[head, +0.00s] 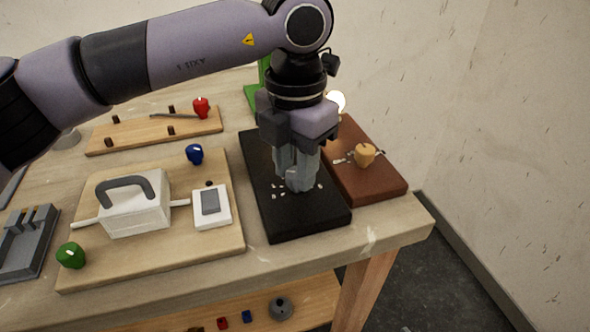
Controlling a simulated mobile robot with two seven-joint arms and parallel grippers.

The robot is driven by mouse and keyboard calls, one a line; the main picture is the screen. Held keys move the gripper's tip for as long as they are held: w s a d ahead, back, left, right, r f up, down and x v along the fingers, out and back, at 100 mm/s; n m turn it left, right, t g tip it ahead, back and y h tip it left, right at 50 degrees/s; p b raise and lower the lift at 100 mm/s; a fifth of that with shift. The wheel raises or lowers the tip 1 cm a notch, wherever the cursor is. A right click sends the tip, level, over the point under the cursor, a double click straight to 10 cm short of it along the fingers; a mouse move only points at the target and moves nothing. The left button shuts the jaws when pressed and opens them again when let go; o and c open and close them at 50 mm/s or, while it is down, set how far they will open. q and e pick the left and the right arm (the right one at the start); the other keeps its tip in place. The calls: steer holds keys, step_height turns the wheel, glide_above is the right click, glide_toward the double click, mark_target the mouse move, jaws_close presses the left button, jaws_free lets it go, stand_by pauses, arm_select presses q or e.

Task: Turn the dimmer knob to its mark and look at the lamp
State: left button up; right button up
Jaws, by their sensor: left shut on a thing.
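My left gripper (299,180) points down over the black dimmer board (322,222), shut on the dimmer knob. A ring of small white marks surrounds the fingertips on the board. The fingers hide most of the knob, so I cannot tell where its pointer stands against the marks. The lamp bulb (337,99) glows pale and bright behind the gripper; the arm and gripper hide part of the lamp. My right gripper is not in view.
A reddish-brown board (378,190) with an orange piece (365,155) lies right of the black board. To the left, a wooden board (150,262) carries a white handled box (135,208) and a switch (211,205). Red (200,107), blue (195,154) and green (71,255) pieces stand nearby.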

arm_select(q)
steer(key=n+b, duration=0.1)
steer(key=n, duration=0.2)
steer(key=shift+n, duration=0.4)
steer(key=shift+d+r+n+b, duration=0.1)
steer(key=shift+n+b, duration=0.65)
steer(key=shift+n, duration=0.95)
steer(key=o, duration=1)
steer(key=shift+o, duration=0.2)
step_height(320, 180, up, 7)
steer(key=shift+r+p, duration=0.1)
steer(key=shift+p, duration=0.25)
